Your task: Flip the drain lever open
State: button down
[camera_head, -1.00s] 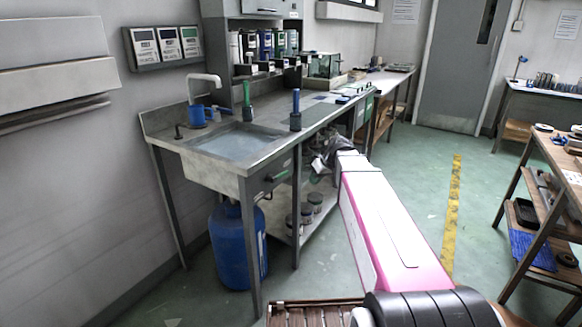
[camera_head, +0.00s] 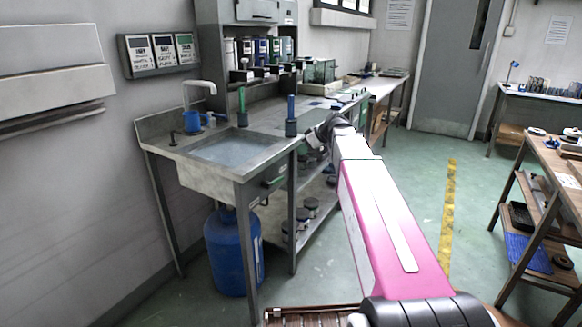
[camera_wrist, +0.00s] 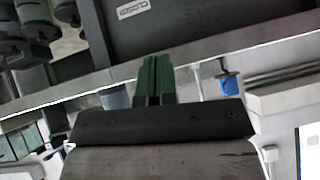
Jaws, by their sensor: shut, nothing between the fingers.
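The sink (camera_head: 235,148) is set into the near end of the steel bench and looks filled with greyish water. A short green bar, apparently the drain lever (camera_head: 273,182), sits on the dark front panel below the bench edge, right of the basin. My gripper (camera_head: 316,138) is at the bench's front edge, right of this bar and apart from it. In the wrist view my gripper's green fingers (camera_wrist: 156,80) are shut together and empty. A dark panel with a white label (camera_wrist: 133,8) shows at the top there; the label looks upside down. I cannot make out the lever in that view.
Green and blue upright handles stand in dark holders along the bench. A blue drum (camera_head: 234,250) is under the sink, with jars on the lower shelf. The floor right of my arm is clear.

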jog(key=s+d+f+x, duration=0.1)
jog(key=f+x, duration=0.1)
jog(key=x, duration=1)
jog(key=shift+f, duration=0.25)
jog(key=shift+s, duration=0.15)
jog(key=shift+d+f, duration=0.1)
jog(key=shift+f, duration=0.05)
jog(key=s+a+f+m+g+y, duration=0.1)
jog(key=s+f+m+g+y, duration=0.1)
jog(key=f, duration=0.3)
jog(key=s+a+f+m+g+y, duration=0.1)
jog(key=s+f+m+g+y, duration=0.1)
jog(key=f, duration=0.4)
jog(key=shift+a+m+g+y, duration=0.4)
jog(key=shift+m+g+y, duration=0.1)
jog(key=shift+g+y, duration=0.45)
jog(key=shift+s, duration=0.25)
